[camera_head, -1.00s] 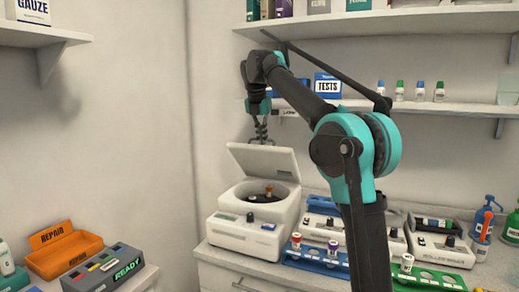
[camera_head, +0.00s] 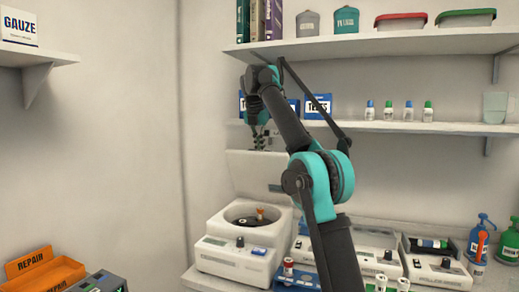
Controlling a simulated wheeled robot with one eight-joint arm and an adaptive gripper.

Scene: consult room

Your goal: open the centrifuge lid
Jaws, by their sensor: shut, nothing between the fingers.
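The white centrifuge (camera_head: 225,262) stands on the counter at the lower middle. Its lid (camera_head: 262,178) is raised and stands up steeply at the back, leaving the bowl open. My gripper (camera_head: 260,147) is above the lid's upper edge and looks shut and empty. Whether its fingertips touch the lid is hard to tell. My arm hides part of the counter to the right of the centrifuge.
A tube rack (camera_head: 290,277) and white roller mixer (camera_head: 438,268) stand right of the centrifuge. Blue bottle (camera_head: 480,240) is at far right. A shelf (camera_head: 375,126) with small vials runs behind my arm. An orange repair bin (camera_head: 45,272) is at lower left.

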